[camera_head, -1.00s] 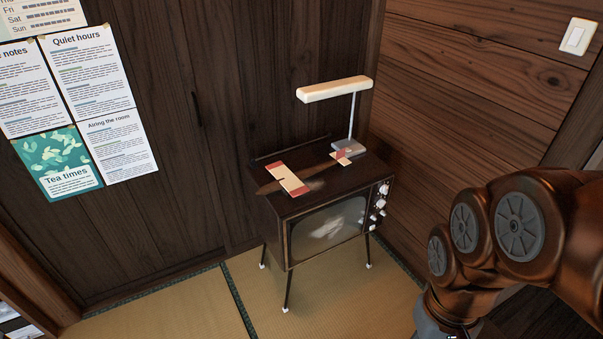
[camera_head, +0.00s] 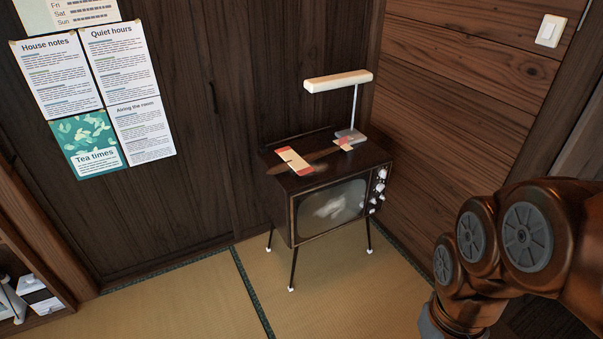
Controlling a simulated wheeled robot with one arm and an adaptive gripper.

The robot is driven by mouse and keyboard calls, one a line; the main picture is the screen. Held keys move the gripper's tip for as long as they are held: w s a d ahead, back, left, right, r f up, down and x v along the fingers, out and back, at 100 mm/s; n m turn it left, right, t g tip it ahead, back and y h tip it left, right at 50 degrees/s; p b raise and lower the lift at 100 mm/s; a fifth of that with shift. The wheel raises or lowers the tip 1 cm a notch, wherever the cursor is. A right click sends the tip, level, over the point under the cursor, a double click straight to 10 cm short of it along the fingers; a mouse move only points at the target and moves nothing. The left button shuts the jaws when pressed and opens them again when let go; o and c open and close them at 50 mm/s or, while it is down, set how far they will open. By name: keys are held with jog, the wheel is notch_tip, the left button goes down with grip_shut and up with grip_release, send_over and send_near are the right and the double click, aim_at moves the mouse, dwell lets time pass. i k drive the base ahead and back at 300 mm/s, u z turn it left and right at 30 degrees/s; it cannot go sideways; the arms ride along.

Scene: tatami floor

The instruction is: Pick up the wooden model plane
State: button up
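The wooden model plane (camera_head: 294,161) lies on top of an old television set (camera_head: 304,212) in the corner. It has a pale wing with red tips, a brown wooden body and a small red and pale tail towards the lamp. My arm shows at the lower right, folded and well apart from the plane. My gripper is outside the frame, so its state does not show.
A pale desk lamp (camera_head: 338,82) stands on the television just behind the plane's tail, its head above it. Wooden walls close in behind and to the right. Tatami floor (camera_head: 195,296) in front is clear. A shelf (camera_head: 32,285) stands at lower left.

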aim_at(293, 161)
jog(key=z, duration=0.05)
jog(key=k, duration=0.65)
jog(key=u, duration=1.2)
jog(key=i, duration=1.05)
jog(key=u, duration=0.3)
jog(key=i, duration=1.25)
jog(key=z, duration=1.1)
jog(key=i, duration=0.4)
jog(key=z, duration=0.4)
